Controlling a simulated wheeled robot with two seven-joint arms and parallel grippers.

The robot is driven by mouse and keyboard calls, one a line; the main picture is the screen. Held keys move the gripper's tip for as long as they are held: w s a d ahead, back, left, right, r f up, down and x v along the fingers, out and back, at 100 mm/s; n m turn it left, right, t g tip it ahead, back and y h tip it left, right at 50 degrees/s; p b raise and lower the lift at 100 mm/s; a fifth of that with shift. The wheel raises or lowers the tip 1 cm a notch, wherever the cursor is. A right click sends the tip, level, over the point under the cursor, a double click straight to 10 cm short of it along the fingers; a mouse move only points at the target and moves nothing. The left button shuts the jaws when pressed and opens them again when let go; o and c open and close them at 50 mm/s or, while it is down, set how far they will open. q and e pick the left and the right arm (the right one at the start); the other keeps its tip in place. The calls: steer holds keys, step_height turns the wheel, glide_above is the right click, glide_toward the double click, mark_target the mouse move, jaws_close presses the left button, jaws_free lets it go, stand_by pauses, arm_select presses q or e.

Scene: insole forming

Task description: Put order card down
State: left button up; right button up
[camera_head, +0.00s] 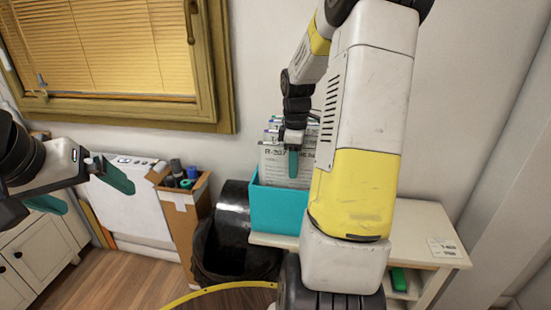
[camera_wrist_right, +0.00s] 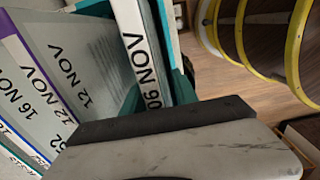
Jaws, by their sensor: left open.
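The order card (camera_wrist_right: 152,85), with a white edge printed "06 NOV", stands between the teal fingers of my right gripper (camera_wrist_right: 158,98) in the right wrist view. The fingers lie close against both its sides. In the head view my right gripper (camera_head: 293,162) points down at the teal bin (camera_head: 277,212), in front of a grey card face (camera_head: 272,160) marked "R-307". The card's lower end is hidden by the bin wall. My left gripper (camera_head: 100,201) is open and empty at the left, away from the bin.
Other dated cards (camera_wrist_right: 75,75) stand beside the held one. The bin sits on a white shelf table (camera_head: 430,225). Left of it are a black waste bin (camera_head: 215,262) and a cardboard box (camera_head: 180,215) with rolls. A white cabinet (camera_head: 40,245) stands far left.

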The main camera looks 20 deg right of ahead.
steer(key=shift+r, duration=0.15)
step_height(320, 180, up, 12)
steer(key=shift+f, duration=0.1)
steer(key=s+a+r+m+t+y, duration=0.1)
steer(key=s+a+m+t, duration=0.2)
steer(key=s+a+m, duration=0.2)
steer(key=s+a+r+m+t+y, duration=0.1)
steer(key=s+a+r+m+t, duration=0.1)
steer(key=s+a+m, duration=0.4)
steer(key=shift+s+a+r+t, duration=0.3)
steer(key=shift+s+a+t, duration=0.3)
steer(key=shift+s+a, duration=2.55)
steer(key=shift+s+d, duration=0.25)
